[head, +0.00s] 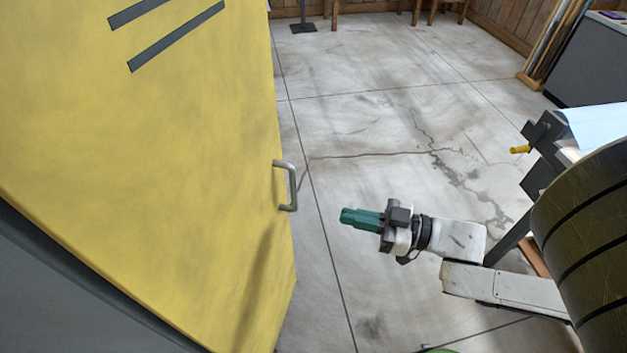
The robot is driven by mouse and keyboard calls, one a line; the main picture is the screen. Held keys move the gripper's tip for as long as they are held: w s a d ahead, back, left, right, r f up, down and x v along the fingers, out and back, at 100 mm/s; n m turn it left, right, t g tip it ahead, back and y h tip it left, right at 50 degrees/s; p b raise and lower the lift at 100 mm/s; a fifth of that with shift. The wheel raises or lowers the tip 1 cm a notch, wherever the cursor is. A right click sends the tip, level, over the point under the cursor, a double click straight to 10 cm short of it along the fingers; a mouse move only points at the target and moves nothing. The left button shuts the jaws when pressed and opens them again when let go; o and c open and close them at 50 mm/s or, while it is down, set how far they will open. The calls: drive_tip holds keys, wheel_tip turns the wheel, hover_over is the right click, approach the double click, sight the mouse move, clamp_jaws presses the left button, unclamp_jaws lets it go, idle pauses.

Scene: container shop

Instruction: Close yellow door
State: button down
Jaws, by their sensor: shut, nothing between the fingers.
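The yellow door (190,160) fills the left side of the head view and stands open, swung out over the floor. Its grey handle (291,187) is a bent bar near the door's right edge. Two dark slots cross the door's upper part. My gripper (343,216), with green fingers, is shut and empty. It is to the right of the handle and a little lower in the picture, apart from both handle and door. The door's hinge side is outside the view.
At right stand a dark ribbed cylinder (590,230) and a table-like frame with a yellow knob (520,149). Wooden stool legs and a dark stand base (303,27) are at the back.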

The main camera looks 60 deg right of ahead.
drive_tip(key=p, duration=0.3)
approach(273, 200)
drive_tip(key=w, duration=0.2)
drive_tip(key=w+a, duration=0.1)
drive_tip(key=w, duration=0.2)
drive_tip(key=shift+w+r, duration=0.1)
drive_tip(key=shift+r, duration=0.05)
drive_tip(key=shift+w+a, duration=0.15)
drive_tip(key=shift+w, duration=0.6)
